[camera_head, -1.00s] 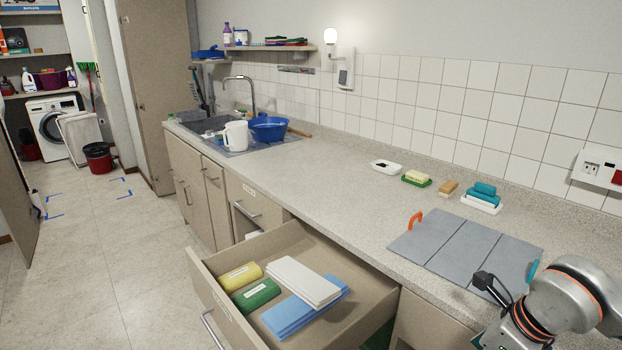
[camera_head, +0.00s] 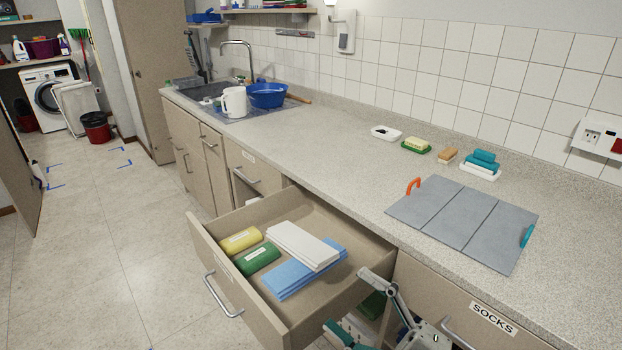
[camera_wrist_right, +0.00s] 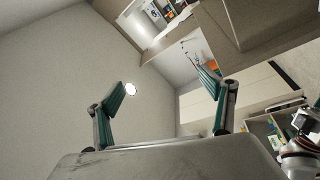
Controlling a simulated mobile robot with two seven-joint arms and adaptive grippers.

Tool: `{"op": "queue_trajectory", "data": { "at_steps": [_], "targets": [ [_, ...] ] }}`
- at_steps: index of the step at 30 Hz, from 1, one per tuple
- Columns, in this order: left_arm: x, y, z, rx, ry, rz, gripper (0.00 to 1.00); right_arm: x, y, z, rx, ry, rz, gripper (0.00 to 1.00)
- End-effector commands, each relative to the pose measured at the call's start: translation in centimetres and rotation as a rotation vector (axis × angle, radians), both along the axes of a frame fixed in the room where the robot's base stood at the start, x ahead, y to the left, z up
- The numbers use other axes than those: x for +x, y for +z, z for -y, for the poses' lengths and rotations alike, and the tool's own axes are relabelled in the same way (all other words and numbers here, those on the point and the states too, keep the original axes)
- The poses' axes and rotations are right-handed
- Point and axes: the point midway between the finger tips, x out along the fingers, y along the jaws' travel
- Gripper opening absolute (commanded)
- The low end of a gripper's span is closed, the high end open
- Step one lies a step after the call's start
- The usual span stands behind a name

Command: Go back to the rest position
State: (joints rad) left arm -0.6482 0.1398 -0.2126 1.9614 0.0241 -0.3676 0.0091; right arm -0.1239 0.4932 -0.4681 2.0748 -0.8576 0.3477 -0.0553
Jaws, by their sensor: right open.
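My right gripper (camera_head: 346,300) is at the bottom of the head view, low beside the right side of the open drawer (camera_head: 222,263) and in front of the cabinets. Its two teal-padded fingers are spread and hold nothing. The right wrist view shows the same open fingers (camera_wrist_right: 163,84) with empty space between them, facing a bare wall and ceiling. My left gripper is not in view.
The drawer holds yellow (camera_head: 240,239) and green (camera_head: 257,258) rolls, plus white (camera_head: 302,245) and blue (camera_head: 300,280) cloths. A grey folding board (camera_head: 463,222) lies on the counter. A SOCKS-labelled drawer (camera_head: 470,304) is at right. Open floor (camera_head: 110,230) lies at left.

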Motion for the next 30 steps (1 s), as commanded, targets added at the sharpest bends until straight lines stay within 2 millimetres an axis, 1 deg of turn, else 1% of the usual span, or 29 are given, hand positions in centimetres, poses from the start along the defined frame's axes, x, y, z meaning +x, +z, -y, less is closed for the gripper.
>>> {"op": "queue_trajectory", "data": {
  "at_steps": [1, 2, 3, 5, 6, 8, 9, 11, 12, 15, 18, 21, 30],
  "targets": [
    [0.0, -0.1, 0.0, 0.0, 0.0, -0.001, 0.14, 0.8, -2.6, 1.7, 0.076, -0.097, -0.135, 0.82],
    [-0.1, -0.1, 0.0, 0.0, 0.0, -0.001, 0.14, 1.2, -4.3, 2.8, 0.116, -0.153, -0.214, 0.82],
    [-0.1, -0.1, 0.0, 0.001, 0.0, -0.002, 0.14, 1.5, -6.9, 4.4, 0.164, -0.23, -0.32, 0.82],
    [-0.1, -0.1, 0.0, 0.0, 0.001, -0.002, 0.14, 1.2, -11.0, 6.5, 0.231, -0.335, -0.479, 0.82],
    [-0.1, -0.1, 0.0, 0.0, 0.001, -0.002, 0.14, 0.5, -13.7, 7.8, 0.268, -0.399, -0.581, 0.82],
    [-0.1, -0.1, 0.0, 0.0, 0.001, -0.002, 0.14, -0.9, -17.7, 9.4, 0.315, -0.484, -0.721, 0.82],
    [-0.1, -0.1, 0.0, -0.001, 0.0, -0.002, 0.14, -2.1, -20.2, 10.3, 0.341, -0.534, -0.808, 0.82],
    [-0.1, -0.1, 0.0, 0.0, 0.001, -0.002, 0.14, -4.1, -23.5, 11.3, 0.373, -0.598, -0.925, 0.82],
    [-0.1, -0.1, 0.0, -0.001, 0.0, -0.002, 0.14, -5.5, -25.3, 11.9, 0.391, -0.635, -0.994, 0.82],
    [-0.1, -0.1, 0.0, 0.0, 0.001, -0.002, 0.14, -8.4, -28.8, 12.6, 0.426, -0.702, -1.128, 0.82],
    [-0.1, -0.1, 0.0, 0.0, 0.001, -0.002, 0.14, -10.4, -30.8, 13.0, 0.445, -0.739, -1.207, 0.82],
    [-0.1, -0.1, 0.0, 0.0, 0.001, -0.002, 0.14, -11.3, -31.6, 13.1, 0.454, -0.755, -1.242, 0.82],
    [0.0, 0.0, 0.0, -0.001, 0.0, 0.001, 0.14, -11.4, -31.6, 13.1, 0.454, -0.755, -1.245, 0.82]
  ]
}}
